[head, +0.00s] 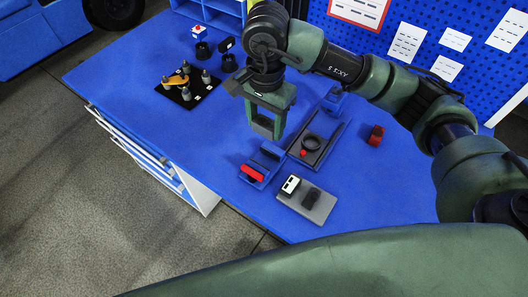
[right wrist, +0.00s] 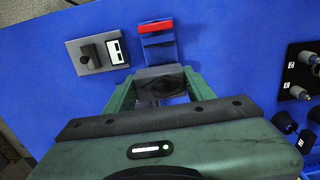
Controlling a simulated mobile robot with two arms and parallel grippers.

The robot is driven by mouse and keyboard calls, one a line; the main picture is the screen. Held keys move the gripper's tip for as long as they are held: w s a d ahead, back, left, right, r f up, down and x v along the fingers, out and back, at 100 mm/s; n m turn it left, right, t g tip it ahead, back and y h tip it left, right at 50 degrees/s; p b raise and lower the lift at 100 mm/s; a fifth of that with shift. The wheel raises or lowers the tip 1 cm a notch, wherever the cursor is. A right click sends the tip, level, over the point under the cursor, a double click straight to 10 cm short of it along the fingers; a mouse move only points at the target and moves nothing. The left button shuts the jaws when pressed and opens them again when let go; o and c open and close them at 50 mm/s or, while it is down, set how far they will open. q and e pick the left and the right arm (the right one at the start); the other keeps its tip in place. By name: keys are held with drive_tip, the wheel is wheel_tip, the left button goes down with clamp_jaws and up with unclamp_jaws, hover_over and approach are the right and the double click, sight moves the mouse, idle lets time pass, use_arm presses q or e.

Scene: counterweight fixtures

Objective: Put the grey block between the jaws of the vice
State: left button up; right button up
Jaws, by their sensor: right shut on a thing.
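My right gripper (head: 265,128) is shut and points down above the blue bench. In the right wrist view its two green fingers (right wrist: 160,95) are on either side of a dark grey block (right wrist: 160,86). A small blue fixture with a red bar (head: 253,172), which looks like the vice, stands on the bench just below and in front of the gripper. In the right wrist view it (right wrist: 156,40) lies just beyond the fingertips, and the block overlaps its near part. The block appears held above the bench, apart from the fixture's red bar. My left gripper is not in view.
A dark-bedded fixture with a black ring (head: 311,141) stands right of the gripper. A grey plate (head: 320,212) with a white and a black block lies in front. A red part (head: 376,134) lies right. A black plate with grey pegs (head: 187,98) and black cups are at left.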

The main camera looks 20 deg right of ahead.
drive_tip(key=p, duration=0.2)
hover_over(265, 164)
wheel_tip(265, 164, down, 10)
drive_tip(key=shift+f, duration=0.55)
wheel_tip(265, 164, down, 3)
drive_tip(key=shift+f+p, duration=0.15)
drive_tip(key=shift+p, duration=0.2)
drive_tip(key=shift+f, duration=0.35)
drive_tip(key=shift+f, duration=0.1)
drive_tip(key=shift+f, duration=0.15)
drive_tip(key=o, duration=1.6)
